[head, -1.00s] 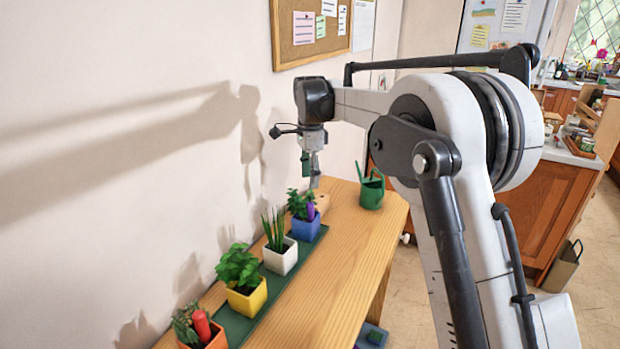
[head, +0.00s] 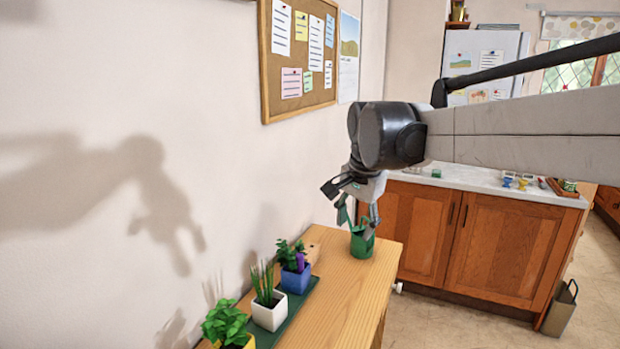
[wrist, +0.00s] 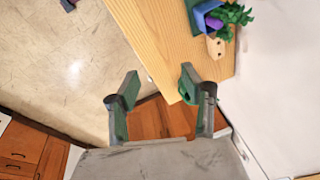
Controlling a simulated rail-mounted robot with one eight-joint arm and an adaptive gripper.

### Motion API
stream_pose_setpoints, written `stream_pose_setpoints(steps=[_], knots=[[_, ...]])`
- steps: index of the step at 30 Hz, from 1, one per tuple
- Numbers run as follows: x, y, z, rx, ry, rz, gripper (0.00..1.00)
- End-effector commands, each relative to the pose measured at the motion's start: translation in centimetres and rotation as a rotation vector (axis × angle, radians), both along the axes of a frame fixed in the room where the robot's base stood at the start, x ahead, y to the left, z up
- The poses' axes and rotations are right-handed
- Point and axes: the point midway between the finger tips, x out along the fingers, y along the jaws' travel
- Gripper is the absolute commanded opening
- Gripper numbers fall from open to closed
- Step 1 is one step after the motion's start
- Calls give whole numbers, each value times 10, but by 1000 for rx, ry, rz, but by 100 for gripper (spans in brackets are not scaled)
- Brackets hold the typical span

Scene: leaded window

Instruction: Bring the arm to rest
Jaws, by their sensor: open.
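My gripper (head: 358,215) hangs from my arm over the far end of the wooden table, with its fingers pointing down. The fingers are spread with nothing held between them; they also show apart in the wrist view (wrist: 160,90). In the head view the green watering can (head: 362,245) stands on the table just below and behind the fingers. I cannot tell whether they touch it. My arm reaches in from the right of the head view.
Potted plants stand in a row on a green tray (head: 301,312): a blue pot (head: 295,281), a white pot (head: 269,315) and a yellow one, cut off. The wall with a cork board (head: 264,60) is left. A wooden counter (head: 480,235) stands behind.

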Motion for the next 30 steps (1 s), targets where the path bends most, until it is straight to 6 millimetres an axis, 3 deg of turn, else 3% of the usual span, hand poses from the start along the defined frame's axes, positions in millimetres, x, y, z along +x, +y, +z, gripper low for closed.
stream_pose_setpoints(steps=[1,7,14,24,30], knots=[[-16,-8,2,-7,-17,26,43],[-69,-34,1,-47,-91,148,43],[-131,-60,-12,-108,-175,285,43],[-217,-88,-54,-230,-289,479,43],[-252,-98,-81,-298,-338,568,43]])
